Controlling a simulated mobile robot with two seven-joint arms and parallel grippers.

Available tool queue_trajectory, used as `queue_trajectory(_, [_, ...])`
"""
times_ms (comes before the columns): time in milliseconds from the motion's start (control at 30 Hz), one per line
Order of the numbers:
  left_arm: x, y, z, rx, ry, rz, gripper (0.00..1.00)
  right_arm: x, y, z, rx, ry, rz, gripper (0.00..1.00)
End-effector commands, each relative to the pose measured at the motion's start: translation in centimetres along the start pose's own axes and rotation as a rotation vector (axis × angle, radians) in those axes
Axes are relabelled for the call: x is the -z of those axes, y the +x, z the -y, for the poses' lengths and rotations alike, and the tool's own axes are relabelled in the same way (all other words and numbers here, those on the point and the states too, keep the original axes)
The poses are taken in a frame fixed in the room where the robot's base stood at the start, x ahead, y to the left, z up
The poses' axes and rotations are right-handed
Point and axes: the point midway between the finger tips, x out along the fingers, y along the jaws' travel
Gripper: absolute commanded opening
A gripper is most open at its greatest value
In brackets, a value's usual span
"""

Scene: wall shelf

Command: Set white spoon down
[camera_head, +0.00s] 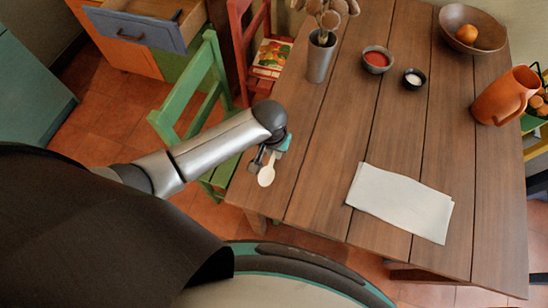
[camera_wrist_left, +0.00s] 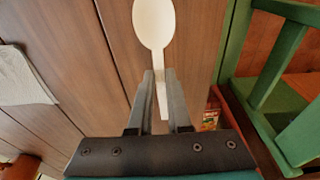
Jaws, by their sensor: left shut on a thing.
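The white spoon (camera_head: 266,175) is in my left gripper (camera_head: 262,160), over the left front edge of the wooden table (camera_head: 330,160). In the left wrist view the left gripper (camera_wrist_left: 161,78) is shut on the handle of the spoon (camera_wrist_left: 154,24), with the bowl sticking out past the fingertips. Table planks show behind the spoon in that view. I cannot tell whether the spoon touches the table. My right gripper is not in view.
A white cloth (camera_head: 400,203) lies at the front of the table. A green chair (camera_head: 205,85) is at the left.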

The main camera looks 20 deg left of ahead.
Motion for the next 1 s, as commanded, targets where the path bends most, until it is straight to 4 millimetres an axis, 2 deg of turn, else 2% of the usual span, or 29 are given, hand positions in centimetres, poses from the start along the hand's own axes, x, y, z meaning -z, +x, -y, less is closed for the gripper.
queue_trajectory(100, [-0.4, 2.0, 0.0, 0.001, 0.000, 0.003, 0.00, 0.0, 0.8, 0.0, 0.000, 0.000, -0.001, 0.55])
queue_trajectory(233, [-0.6, 3.6, 0.0, 0.001, 0.001, 0.002, 0.00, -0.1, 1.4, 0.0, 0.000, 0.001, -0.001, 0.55])
queue_trajectory(667, [-0.7, 4.2, 0.0, 0.001, 0.000, 0.001, 0.00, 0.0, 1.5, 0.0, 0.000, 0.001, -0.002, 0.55])
queue_trajectory(700, [-0.7, 4.2, 0.0, 0.001, 0.000, 0.001, 0.18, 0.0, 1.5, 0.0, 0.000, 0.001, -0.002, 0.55])
queue_trajectory(933, [-0.7, 4.1, 0.0, 0.001, 0.000, 0.001, 0.44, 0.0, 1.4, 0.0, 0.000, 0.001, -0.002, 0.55])
queue_trajectory(1000, [-0.7, 4.1, 0.0, 0.001, 0.000, 0.001, 0.46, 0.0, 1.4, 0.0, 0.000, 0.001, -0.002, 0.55])
